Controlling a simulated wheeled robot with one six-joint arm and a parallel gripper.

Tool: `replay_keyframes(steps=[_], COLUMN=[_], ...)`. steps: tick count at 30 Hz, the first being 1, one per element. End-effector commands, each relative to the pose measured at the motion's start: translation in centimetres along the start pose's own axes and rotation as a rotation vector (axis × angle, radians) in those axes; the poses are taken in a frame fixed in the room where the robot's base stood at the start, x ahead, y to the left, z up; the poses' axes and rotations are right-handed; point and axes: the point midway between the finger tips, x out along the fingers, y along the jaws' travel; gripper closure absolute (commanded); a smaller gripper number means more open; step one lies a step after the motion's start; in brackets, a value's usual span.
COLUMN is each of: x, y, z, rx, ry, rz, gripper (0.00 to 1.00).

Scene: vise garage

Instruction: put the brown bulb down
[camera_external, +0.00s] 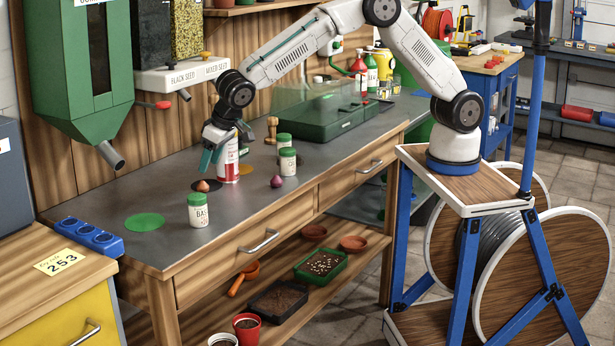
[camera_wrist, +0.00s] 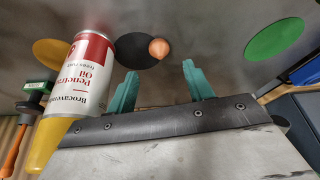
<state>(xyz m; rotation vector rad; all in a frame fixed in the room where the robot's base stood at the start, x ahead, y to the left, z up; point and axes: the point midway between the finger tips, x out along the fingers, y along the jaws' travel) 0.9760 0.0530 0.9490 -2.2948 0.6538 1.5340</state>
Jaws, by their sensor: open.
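The brown bulb (camera_external: 202,186) rests on the grey workbench, at the near-left part of a dark round disc (camera_external: 213,183). In the wrist view the bulb (camera_wrist: 158,48) lies at the right edge of the black disc (camera_wrist: 132,50). My gripper (camera_external: 209,160) is above the bulb, apart from it, pointing down. In the wrist view its two teal fingers (camera_wrist: 160,82) are spread, with nothing between them, and the bulb shows beyond the tips.
A red and white oil can (camera_external: 229,163) stands close beside my gripper, with a yellow disc (camera_wrist: 50,52) near it. A purple bulb (camera_external: 277,181) and white jars (camera_external: 198,212) stand around. A green disc (camera_external: 145,221) lies bare at the left.

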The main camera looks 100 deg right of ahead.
Motion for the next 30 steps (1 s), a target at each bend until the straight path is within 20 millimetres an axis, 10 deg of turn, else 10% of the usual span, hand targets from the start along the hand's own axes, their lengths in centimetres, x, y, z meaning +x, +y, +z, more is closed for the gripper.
replay_keyframes(steps=[19, 30], x=[-6.2, -18.8], y=[0.7, 12.2], z=[0.1, 4.5], rx=[-0.007, -0.133], ry=[-0.003, -0.074], rz=[0.002, 0.007], gripper=[0.48, 0.48])
